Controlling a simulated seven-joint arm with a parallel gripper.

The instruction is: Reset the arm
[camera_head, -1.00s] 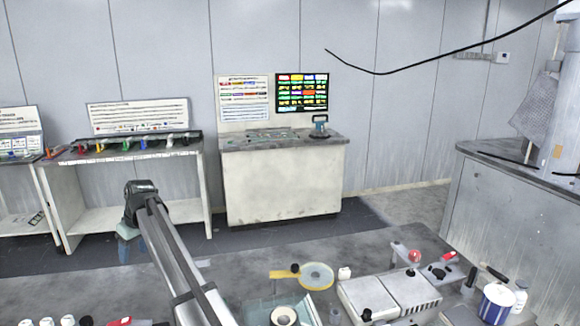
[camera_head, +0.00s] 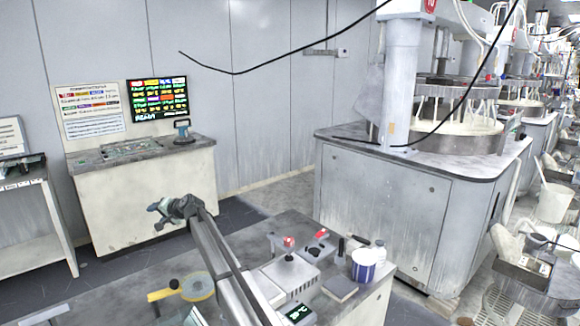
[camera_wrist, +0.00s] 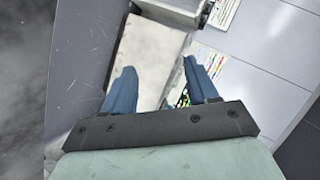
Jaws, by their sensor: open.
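My gripper (camera_head: 162,213) is at the end of my arm, which reaches out over the worktable in the head view. In the wrist view its two blue fingers (camera_wrist: 165,88) stand apart with nothing between them. Beyond the fingers lies the pale side of a cabinet and part of a coloured display, out of reach as far as I can tell.
The worktable (camera_head: 345,312) holds a yellow-handled disc (camera_head: 197,287), a grey device (camera_head: 290,272) and a white-and-blue tub (camera_head: 363,266). A control cabinet (camera_head: 150,200) stands against the wall. A large polishing machine (camera_head: 400,205) stands at right. Dark floor lies between table and cabinet.

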